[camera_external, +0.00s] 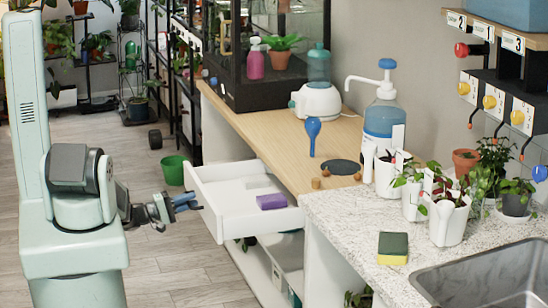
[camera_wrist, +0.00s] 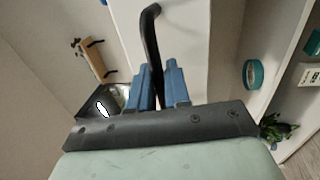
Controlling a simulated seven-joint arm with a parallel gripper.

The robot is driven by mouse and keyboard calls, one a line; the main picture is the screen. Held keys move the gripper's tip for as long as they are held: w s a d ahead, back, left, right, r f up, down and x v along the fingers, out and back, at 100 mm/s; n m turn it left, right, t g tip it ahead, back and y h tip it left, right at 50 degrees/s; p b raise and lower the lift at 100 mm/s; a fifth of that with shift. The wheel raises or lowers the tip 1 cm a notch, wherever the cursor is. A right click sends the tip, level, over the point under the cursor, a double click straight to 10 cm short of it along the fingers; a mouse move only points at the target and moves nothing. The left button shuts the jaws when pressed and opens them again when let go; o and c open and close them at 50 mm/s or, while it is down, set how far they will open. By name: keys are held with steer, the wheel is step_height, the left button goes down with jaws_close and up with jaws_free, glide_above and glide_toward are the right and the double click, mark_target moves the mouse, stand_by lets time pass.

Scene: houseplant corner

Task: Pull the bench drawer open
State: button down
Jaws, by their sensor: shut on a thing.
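The white bench drawer (camera_external: 212,222) stands well out from under the wooden bench top (camera_external: 285,140), its inside in view. A purple block (camera_external: 271,201) lies in it. My gripper (camera_external: 184,202) is at the drawer's front face. In the wrist view, the blue fingers of my gripper (camera_wrist: 158,85) are shut on the black curved handle (camera_wrist: 150,38), in front of the pale drawer front (camera_wrist: 187,48). In the external view the handle is too small to make out.
A green bucket (camera_external: 174,170) stands on the floor beyond the drawer. A white open shelf (camera_external: 262,268) lies below it. A speckled counter with a sink (camera_external: 485,275) is at the right. Floor (camera_external: 185,265) around my gripper is clear.

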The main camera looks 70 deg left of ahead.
steer(key=shift+s, duration=1.2)
steer(key=c, duration=1.3)
jaws_free()
steer(key=shift+o, duration=0.2)
steer(key=s+f, duration=0.2)
steer(key=s, duration=1.1)
steer(key=shift+s+f, duration=0.25)
